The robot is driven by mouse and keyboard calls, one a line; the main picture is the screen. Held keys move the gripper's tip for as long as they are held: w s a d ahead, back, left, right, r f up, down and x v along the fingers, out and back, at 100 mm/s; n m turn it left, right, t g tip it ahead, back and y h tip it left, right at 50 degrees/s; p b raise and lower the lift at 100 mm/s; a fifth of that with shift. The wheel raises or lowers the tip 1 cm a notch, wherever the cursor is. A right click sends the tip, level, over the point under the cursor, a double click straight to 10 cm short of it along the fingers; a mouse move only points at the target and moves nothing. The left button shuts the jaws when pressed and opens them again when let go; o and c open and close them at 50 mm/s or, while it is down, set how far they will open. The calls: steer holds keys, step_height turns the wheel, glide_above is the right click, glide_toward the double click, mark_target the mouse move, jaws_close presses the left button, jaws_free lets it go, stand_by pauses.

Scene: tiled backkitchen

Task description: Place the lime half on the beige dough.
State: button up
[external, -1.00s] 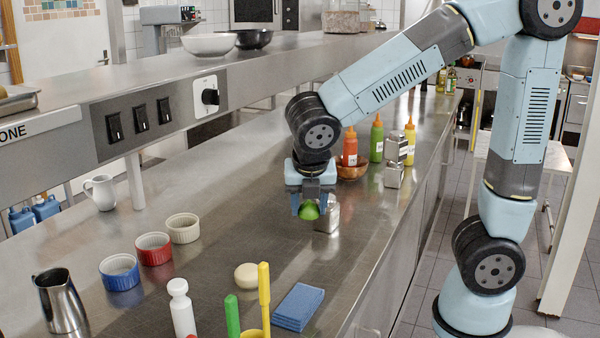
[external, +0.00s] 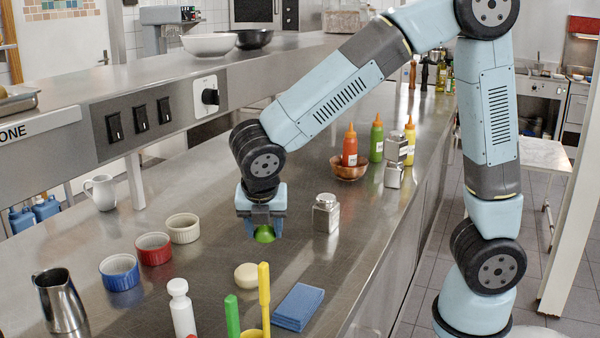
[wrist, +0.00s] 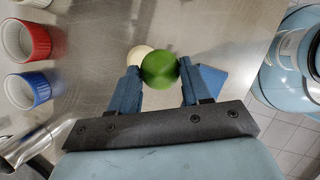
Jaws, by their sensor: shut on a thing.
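The lime half (external: 264,234) is green and held between the fingers of my gripper (external: 264,230), above the steel counter. In the wrist view the lime half (wrist: 159,70) sits between the two blue fingertips of my gripper (wrist: 160,78). The beige dough (external: 247,276) is a small round lump on the counter, nearer the camera and slightly left of the gripper in the external view. In the wrist view the dough (wrist: 136,54) is partly hidden behind the lime half.
Ramekins in cream (external: 183,228), red (external: 154,248) and blue (external: 120,272) stand left of the dough. A blue cloth (external: 298,306), a yellow-handled tool (external: 264,297) and a white bottle (external: 181,308) are in front. A metal shaker (external: 326,213) stands right of the gripper.

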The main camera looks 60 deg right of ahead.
glide_above(249, 267)
steer(key=a, duration=0.1)
steer(key=f, duration=0.5)
steer(key=shift+s+a, duration=0.1)
steer(key=shift+s, duration=0.1)
steer(key=shift+f, duration=1.6)
steer(key=o, duration=1)
steer(key=shift+f, duration=0.15)
steer(key=shift+o, duration=0.2)
steer(key=v, duration=1.2)
steer(key=shift+r, duration=0.25)
